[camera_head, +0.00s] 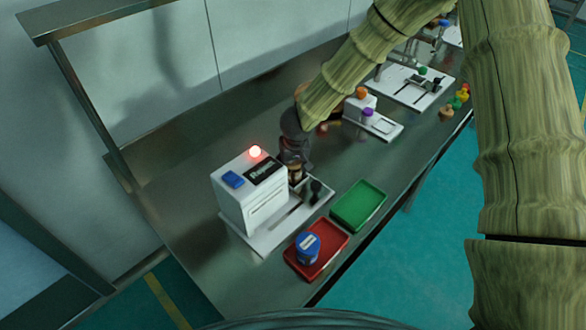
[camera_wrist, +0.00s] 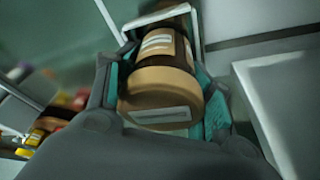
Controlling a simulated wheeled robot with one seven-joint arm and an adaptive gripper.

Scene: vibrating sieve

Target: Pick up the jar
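A brown jar with a tan lid and pale labels (camera_wrist: 160,85) fills the space between the teal-padded fingers of my gripper (camera_wrist: 165,95) in the wrist view. The fingers lie close along both sides of the jar. I cannot tell whether they press on it. A white frame surrounds the jar's far end. In the head view my gripper (camera_head: 295,160) points down right beside the white machine (camera_head: 250,195) with a lit red lamp; the jar is mostly hidden there.
A green tray (camera_head: 358,205) lies right of the machine, near the table's front edge. A black knob (camera_head: 316,187) stands on the machine's base. Farther back are a small white device with orange and purple caps (camera_head: 368,114) and another white device (camera_head: 415,85).

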